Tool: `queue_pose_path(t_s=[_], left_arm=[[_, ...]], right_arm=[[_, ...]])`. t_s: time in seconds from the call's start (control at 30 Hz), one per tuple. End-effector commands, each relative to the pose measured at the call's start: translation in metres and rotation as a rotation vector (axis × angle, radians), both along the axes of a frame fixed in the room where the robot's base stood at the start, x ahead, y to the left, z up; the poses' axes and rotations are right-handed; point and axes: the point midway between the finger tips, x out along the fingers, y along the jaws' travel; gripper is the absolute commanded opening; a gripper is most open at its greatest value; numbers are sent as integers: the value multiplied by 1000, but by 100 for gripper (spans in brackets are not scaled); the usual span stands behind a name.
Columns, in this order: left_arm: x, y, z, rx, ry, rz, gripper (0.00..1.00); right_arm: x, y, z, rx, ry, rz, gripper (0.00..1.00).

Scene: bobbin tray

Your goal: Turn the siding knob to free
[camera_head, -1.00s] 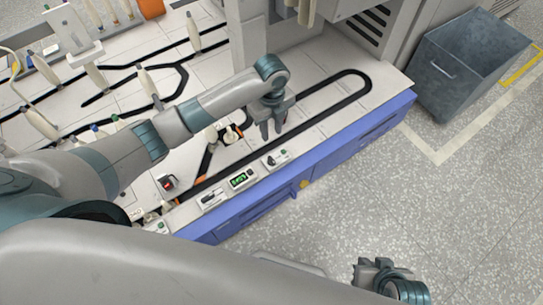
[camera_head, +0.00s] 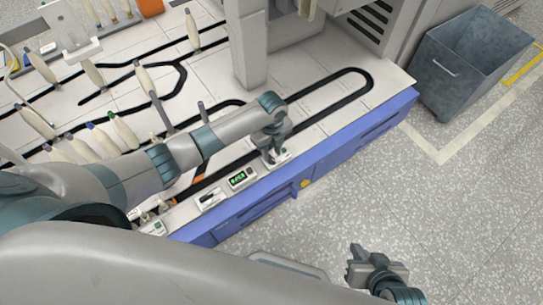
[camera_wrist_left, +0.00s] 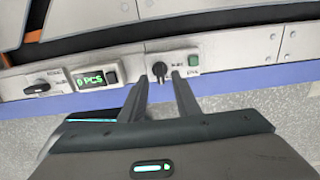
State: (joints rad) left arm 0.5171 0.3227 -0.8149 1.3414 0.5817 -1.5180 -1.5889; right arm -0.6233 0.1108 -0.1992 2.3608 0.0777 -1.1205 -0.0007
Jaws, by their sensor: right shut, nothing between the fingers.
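A small panel with a black knob (camera_wrist_left: 160,70) and a green button (camera_wrist_left: 194,60) sits on the front strip of the table. My left gripper (camera_head: 272,156) is over this panel, fingers pointing down at it. In the left wrist view the open fingers (camera_wrist_left: 160,79) are apart, with the knob between or just beyond their tips; I cannot tell if they touch it. A second black knob (camera_wrist_left: 38,87) is on another panel further left, also seen in the head view (camera_head: 208,196). The labels are too small to read. My right gripper (camera_head: 377,259) is shut and empty, over the floor.
A display (camera_wrist_left: 90,79) reading "0 PCS" sits between the two knob panels. Black track (camera_head: 350,78) loops over the white tabletop, with several pale bobbins (camera_head: 125,132) to the left. A grey pillar (camera_head: 246,50) rises behind my arm. A metal bin (camera_head: 460,70) stands right.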

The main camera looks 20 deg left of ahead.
Motion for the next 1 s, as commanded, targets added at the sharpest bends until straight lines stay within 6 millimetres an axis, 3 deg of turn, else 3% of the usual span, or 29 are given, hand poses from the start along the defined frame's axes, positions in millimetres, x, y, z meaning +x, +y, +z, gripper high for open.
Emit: queue_pose_path(t_s=[0.2,0.6,0.73,1.0], left_arm=[[0,0,-23,1,1,0,30],[0,0,-28,0,0,0,30],[0,0,-28,0,0,0,1],[0,0,-27,0,0,4,0]], right_arm=[[1,9,3,26,-37,11,0],[0,9,4,29,-47,10,0],[1,9,3,28,-45,10,0],[4,9,4,29,-43,5,0]])
